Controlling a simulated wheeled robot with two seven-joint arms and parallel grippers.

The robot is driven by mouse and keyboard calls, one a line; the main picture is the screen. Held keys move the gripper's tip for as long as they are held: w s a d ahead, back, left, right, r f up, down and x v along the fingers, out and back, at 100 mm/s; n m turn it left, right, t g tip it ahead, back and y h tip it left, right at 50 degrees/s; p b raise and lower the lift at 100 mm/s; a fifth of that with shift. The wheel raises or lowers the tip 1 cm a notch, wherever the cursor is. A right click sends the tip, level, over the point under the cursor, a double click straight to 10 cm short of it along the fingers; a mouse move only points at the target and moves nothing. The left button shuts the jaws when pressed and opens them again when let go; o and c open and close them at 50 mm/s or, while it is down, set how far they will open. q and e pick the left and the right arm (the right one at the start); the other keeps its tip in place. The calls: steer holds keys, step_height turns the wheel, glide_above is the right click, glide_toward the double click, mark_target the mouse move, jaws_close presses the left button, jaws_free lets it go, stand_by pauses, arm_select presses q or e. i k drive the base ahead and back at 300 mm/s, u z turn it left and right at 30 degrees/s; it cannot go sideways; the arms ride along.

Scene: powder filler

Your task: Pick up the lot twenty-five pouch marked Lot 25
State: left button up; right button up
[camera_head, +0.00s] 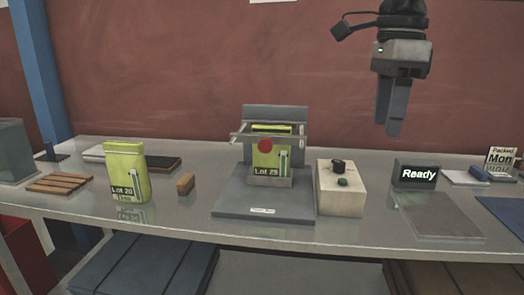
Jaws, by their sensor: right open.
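A yellow-green pouch (270,157) stands upright in the grey filler stand (262,202) at the middle of the table. Its label starts "Lot 2", but the last digit is too small to read surely. A red round part and a clear bar are in front of its upper half. Another yellow-green pouch (126,172) stands upright on the table at the left, its label looking like "Lot 20". My right gripper (390,127) hangs in the air at the upper right, open and empty, fingers pointing down, apart from both pouches. My left gripper is not in view.
A cream box (338,190) with a black knob and a green button stands right of the stand. Further right are a "Ready" display (414,173), a clear plate (436,216) and a "Packed Mon" sign (501,158). A small wooden block (185,184) and a slatted wooden rack (60,183) lie left.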

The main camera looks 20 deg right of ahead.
mark_target(276, 163)
steer(key=i, duration=1.55)
